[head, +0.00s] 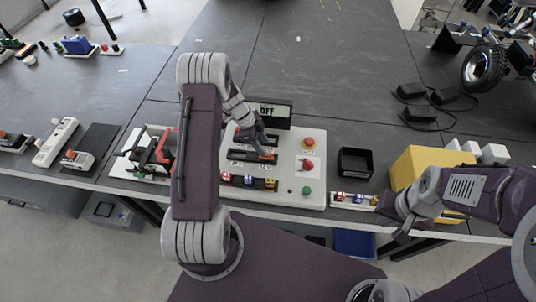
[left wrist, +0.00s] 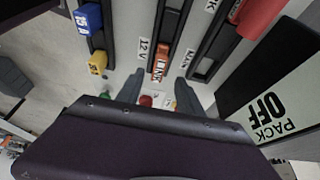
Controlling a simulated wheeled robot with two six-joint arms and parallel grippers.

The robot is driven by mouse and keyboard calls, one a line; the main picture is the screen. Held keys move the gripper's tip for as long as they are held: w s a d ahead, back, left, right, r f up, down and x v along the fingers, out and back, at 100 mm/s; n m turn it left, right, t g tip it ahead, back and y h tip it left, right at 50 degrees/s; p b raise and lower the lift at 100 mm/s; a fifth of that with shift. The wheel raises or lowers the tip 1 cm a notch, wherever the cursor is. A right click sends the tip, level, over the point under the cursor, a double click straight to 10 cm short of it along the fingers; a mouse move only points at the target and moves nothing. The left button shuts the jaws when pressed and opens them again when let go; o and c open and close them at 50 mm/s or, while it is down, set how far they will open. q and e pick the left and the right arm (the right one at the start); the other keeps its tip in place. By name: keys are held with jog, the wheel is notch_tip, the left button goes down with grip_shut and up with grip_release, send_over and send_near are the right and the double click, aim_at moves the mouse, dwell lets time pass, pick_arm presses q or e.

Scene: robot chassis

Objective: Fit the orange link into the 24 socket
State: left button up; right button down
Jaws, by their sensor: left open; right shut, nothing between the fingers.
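The orange link (head: 269,157) lies in the middle dark slot of the white panel (head: 306,188), at the slot's right end. In the left wrist view the link (left wrist: 161,66) carries printed lettering and sits beside a "12 V" label. No label reading 24 is legible to me. My left gripper (head: 263,149) is over the panel. In the left wrist view its two fingers (left wrist: 157,84) are apart, one on each side of the link's near end; I cannot tell whether they touch it. My right gripper (head: 400,236) is shut and empty near the table's front edge.
A display (head: 267,112) behind the slots reads "PACK OFF". Red and green buttons (head: 307,190) are at the panel's right. A fuse row (head: 247,182) fronts it. A black open box (head: 355,162) and yellow block (head: 412,170) stand to the right.

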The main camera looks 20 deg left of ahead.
aim_at(267, 151)
pick_arm(q)
jog(key=shift+s+f+p, duration=0.1)
jog(key=shift+f+p, duration=0.15)
jog(key=shift+p, duration=0.05)
jog(key=p+x, duration=0.1)
jog(key=x, duration=0.3)
jog(key=shift+s, duration=0.1)
jog(key=shift+d+f, duration=0.15)
jog(key=shift+f, duration=0.15)
grip_shut()
jog(key=shift+r, duration=0.1)
